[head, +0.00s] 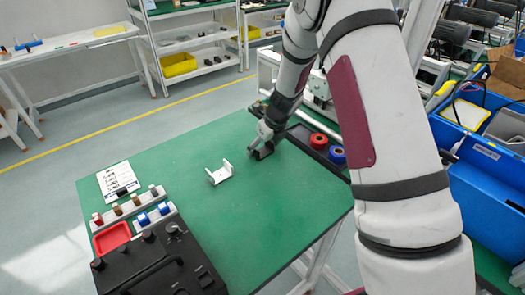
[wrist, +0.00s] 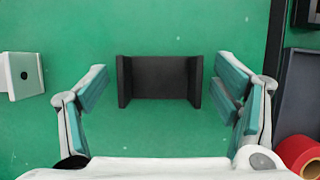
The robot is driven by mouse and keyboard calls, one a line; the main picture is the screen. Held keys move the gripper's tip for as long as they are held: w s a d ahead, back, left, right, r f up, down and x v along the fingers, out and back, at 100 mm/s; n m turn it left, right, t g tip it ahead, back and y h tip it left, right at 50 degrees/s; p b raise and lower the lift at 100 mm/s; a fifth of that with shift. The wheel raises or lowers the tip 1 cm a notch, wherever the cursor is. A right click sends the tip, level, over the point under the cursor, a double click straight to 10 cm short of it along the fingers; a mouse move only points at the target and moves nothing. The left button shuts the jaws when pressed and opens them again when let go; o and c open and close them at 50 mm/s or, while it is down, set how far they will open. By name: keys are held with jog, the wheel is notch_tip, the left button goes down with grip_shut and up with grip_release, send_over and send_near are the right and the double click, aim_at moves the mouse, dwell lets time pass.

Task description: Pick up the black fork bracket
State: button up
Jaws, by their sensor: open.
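The black fork bracket (wrist: 160,78) lies on the green table in the wrist view, its two upright sides at left and right. My gripper (wrist: 162,85) is open, with one finger on each side of the bracket and green table showing between each finger and the bracket. In the head view the bracket (head: 264,152) is a small dark shape at my gripper (head: 259,145), partly hidden by it. I cannot tell the exact height of the fingers above the table.
A white fork bracket (head: 220,174) stands left of my gripper on the green table (head: 235,215). A dark tray with red (head: 318,141) and blue (head: 337,155) rolls lies to the right. A black case (head: 160,265), red tray (head: 111,237) and small parts occupy the front left.

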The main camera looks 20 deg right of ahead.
jog(key=shift+c, duration=0.3)
jog(key=c, duration=1.3)
jog(key=shift+o, duration=0.2)
